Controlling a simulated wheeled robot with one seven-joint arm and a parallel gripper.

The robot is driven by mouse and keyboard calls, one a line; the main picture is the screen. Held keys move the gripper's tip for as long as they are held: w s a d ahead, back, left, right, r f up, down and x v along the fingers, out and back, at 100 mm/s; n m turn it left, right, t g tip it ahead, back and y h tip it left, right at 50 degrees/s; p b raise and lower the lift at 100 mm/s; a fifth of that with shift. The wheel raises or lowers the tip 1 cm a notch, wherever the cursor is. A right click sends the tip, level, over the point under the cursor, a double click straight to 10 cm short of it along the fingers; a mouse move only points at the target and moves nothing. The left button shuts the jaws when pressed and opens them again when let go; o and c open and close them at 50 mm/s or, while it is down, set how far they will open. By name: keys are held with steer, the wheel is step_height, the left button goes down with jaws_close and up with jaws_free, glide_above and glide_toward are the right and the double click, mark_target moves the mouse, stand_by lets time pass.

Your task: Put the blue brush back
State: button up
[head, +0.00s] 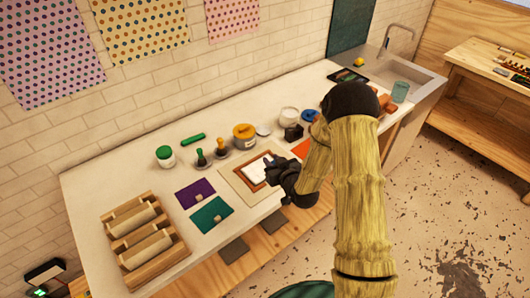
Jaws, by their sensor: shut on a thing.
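My gripper (271,167) is above the brown wooden frame (246,178) with a white sheet, at the middle of the counter. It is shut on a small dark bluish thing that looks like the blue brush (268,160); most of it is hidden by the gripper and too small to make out. To the left of the gripper, a green-handled tool (201,157) and an orange-handled tool (221,148) stand upright on the counter, apart from the gripper.
Green-lidded jar (165,157), yellow jar (244,137) and white tub (289,116) stand behind. Purple (195,193) and teal (211,215) sheets lie left, beside a wooden rack (143,243) with pale rolls. My arm hides part of the counter's right side.

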steer(key=s+d+f+m+h+b, duration=0.2)
steer(key=s+d+f+b, duration=0.2)
steer(key=f, duration=0.5)
steer(key=s+d+f+m+t+h+b, duration=0.1)
steer(key=s+d+f+m+h+b, duration=0.1)
steer(key=d+f+b, duration=0.4)
step_height(320, 180, down, 3)
steer(key=shift+s+d+f+m+h, duration=0.15)
steer(key=shift+s+m+h, duration=0.15)
steer(key=shift+s+h, duration=0.5)
